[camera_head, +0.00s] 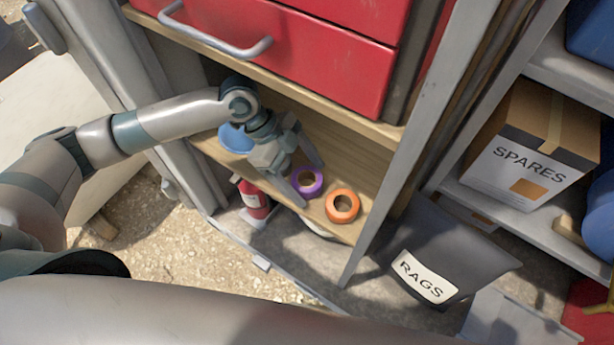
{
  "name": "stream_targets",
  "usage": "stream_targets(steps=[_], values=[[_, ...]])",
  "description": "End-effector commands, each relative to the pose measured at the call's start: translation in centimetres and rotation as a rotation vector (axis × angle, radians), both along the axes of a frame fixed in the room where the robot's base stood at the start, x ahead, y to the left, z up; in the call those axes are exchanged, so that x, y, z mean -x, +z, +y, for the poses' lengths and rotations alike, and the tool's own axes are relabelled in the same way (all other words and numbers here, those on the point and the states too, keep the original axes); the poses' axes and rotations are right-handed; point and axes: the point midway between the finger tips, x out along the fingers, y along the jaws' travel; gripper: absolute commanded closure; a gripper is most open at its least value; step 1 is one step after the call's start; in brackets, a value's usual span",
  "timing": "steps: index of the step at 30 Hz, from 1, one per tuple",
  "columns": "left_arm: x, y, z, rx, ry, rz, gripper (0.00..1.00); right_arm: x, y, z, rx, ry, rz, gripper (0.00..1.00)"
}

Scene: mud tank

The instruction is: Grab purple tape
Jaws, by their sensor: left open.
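The purple tape (309,178) is a small roll lying on the wooden shelf (372,172) below the red drawers. My left gripper (311,184) reaches in from the left, with its two fingers apart on either side of the purple tape. I cannot tell whether the fingers touch it. One finger covers part of the tape's left side. My right gripper is not in view.
An orange tape roll (342,206) lies just right of the purple one. A blue round thing (236,138) sits left on the shelf, behind my wrist. The red drawer (310,50) hangs above. A fire extinguisher (252,197) and a RAGS bin (450,255) stand below.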

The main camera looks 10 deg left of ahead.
Motion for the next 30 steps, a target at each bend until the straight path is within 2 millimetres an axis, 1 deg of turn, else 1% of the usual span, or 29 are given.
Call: stream_targets(steps=[1, 5, 17, 18, 23, 24, 30], values=[[0.08, -0.21, -0.21, 0.001, 0.0, 0.002, 0.23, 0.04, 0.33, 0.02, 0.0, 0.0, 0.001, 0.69], [0.07, -0.67, -0.4, 0.0, 0.001, -0.001, 0.23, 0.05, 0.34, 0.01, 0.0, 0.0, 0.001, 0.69], [0.07, -0.68, -0.37, 0.0, 0.001, -0.001, 0.23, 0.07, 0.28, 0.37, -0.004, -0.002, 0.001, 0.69], [0.07, -0.68, -0.37, 0.0, 0.001, -0.001, 0.28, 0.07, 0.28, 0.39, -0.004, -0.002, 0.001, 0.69], [0.07, -0.67, -0.37, 0.0, 0.001, -0.001, 0.66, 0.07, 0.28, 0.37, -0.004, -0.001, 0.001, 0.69], [0.07, -0.68, -0.37, 0.0, 0.001, -0.001, 0.68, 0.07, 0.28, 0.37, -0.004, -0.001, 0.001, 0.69], [0.06, -0.65, -0.37, 0.0, 0.001, -0.001, 0.68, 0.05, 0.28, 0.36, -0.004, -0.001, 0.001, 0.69]])
